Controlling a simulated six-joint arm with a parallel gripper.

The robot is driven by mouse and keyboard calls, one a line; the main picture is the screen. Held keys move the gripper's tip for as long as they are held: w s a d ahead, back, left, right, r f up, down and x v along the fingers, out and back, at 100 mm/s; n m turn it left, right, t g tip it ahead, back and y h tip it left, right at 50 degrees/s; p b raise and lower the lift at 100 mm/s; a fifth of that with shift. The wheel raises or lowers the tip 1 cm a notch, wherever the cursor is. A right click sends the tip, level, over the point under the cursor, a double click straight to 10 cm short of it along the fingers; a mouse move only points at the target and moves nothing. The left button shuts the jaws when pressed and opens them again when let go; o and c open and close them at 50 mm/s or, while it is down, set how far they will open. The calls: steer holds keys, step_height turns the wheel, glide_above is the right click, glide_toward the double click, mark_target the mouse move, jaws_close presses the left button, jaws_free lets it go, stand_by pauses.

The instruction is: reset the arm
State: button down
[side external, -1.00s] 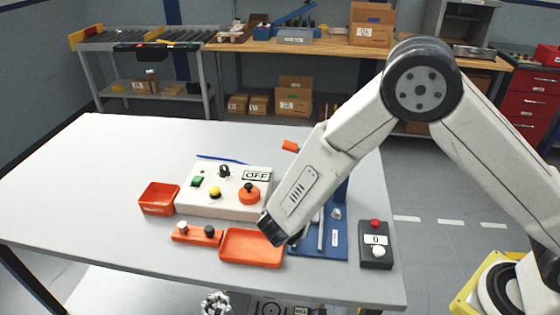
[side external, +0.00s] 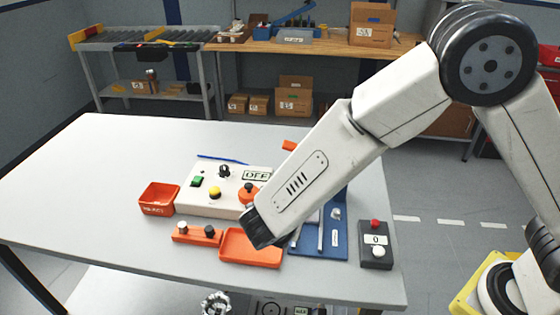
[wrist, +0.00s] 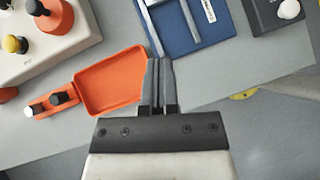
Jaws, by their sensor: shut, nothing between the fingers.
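My gripper (wrist: 158,85) is shut and empty in the wrist view, its two dark fingers side by side near the right edge of the orange tray (wrist: 112,78). In the side external view my arm reaches down from the right, and its dark wrist end hides the fingers. There the wrist end appears over the orange tray (side external: 250,250) and the right edge of the white control panel (side external: 190,205). The height above the table cannot be told.
A blue plate with metal bars (side external: 335,240) lies right of the tray. A dark box with red and white buttons (side external: 376,258) stands farther right. An orange bin (side external: 158,198) and an orange block with two knobs (side external: 197,233) are at the left. The table's left part (side external: 90,190) is clear.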

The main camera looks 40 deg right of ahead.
steer(key=s+d+r+m+y, duration=0.2)
steer(key=s+d+m, duration=0.3)
steer(key=d+m, duration=0.3)
steer(key=s+d+r+m+g+y, duration=0.1)
steer(key=s+d+m+y, duration=0.4)
steer(key=m, duration=1)
steer(key=d+r, duration=0.1)
steer(key=d, duration=0.2)
steer(key=shift+d+r+m+g+y, duration=0.3)
steer(key=shift+r, duration=0.05)
